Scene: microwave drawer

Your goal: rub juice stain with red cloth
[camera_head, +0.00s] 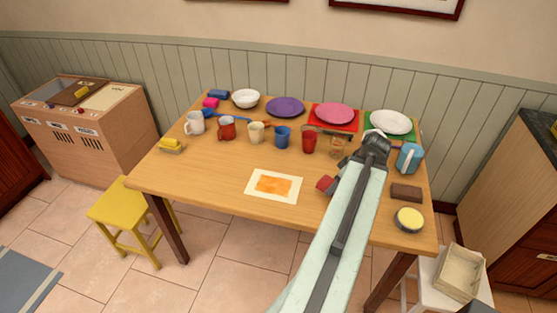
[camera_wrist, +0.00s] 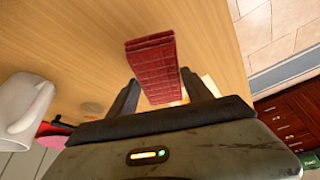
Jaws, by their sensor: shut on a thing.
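The red cloth (camera_head: 325,183) is a small folded block above the table, just right of the stain. It shows large in the wrist view (camera_wrist: 155,62), between the two dark fingers. My gripper (camera_wrist: 159,77) is shut on it; in the head view my gripper (camera_head: 334,184) is partly hidden by my arm. The orange juice stain (camera_head: 272,184) lies on a cream mat (camera_head: 258,173) near the table's front edge. The cloth is apart from the stain. The height of the cloth above the table is hard to tell.
The wooden table (camera_head: 205,172) is bare around the mat. A red cup (camera_head: 309,142), blue cup (camera_head: 283,137) and glass (camera_head: 337,148) stand behind. A brown block (camera_head: 406,192) and round yellow-topped item (camera_head: 409,219) lie right of my arm. A yellow sponge (camera_head: 171,144) sits left.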

